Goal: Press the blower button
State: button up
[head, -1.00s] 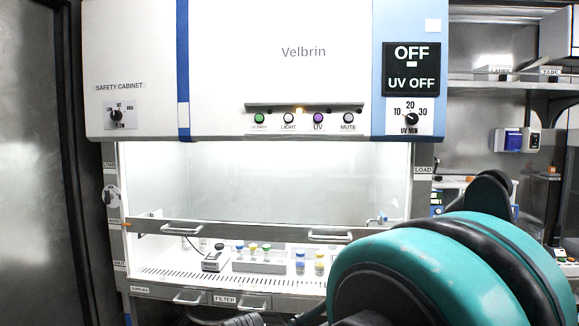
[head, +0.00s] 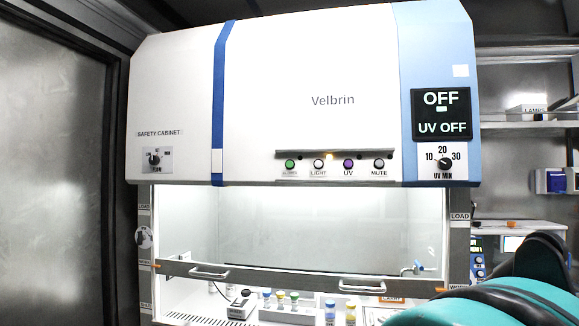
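The safety cabinet (head: 275,60) stands in front of me, white with blue trim. A row of buttons sits low on its front panel. The leftmost is green, the blower button (head: 290,164), with a label too small to read surely. To its right are a white LIGHT button (head: 319,164), a purple UV button (head: 348,165) and a white MUTE button (head: 379,164). A display (head: 441,114) reads OFF and UV OFF. Part of my teal and black arm shows at the lower right, well below and right of the buttons. My gripper is not in view.
The sash (head: 290,283) with two handles is partly raised. Inside are a small device (head: 241,301) and several capped vials (head: 281,299). Knobs (head: 154,158) and (head: 445,164), the UV timer, flank the buttons. A dark door frame stands at left, shelves (head: 515,117) at right.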

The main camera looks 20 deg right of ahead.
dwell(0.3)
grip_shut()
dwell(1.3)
